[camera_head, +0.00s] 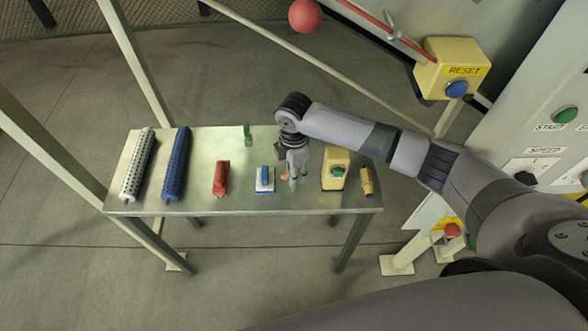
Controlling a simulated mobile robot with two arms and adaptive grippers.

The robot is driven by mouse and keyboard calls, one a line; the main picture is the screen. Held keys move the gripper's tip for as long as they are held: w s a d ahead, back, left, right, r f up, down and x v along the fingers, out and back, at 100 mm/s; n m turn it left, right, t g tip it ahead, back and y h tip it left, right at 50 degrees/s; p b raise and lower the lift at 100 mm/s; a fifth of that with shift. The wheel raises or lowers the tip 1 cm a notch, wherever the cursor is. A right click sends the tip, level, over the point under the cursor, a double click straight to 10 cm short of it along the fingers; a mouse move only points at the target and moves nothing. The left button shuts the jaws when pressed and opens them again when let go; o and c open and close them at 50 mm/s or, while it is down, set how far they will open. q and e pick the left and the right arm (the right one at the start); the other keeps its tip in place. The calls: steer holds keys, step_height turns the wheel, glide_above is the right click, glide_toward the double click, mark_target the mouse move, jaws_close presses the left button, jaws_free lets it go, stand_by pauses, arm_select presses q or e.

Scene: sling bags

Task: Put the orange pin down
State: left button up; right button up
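My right gripper (296,172) points down over the right half of the metal table (225,202). A small orange bit (285,176), which seems to be the orange pin, shows at the left side of its fingertips. Most of it is hidden or too small to make out. Whether the fingers are closed on it, and whether it touches the table, I cannot tell. A small greenish piece (292,184) shows just below the fingertips. My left gripper is not in view.
On the table are a white roller (138,164), a blue roller (176,163), a red block (221,178), a blue-and-white block (265,180), a small green item (248,134), a yellow button box (336,168) and a yellow-brown piece (367,183). A RESET box (452,69) stands behind right.

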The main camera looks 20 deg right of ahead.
steer(key=shift+r+b, duration=0.95)
steer(key=shift+r, duration=2.95)
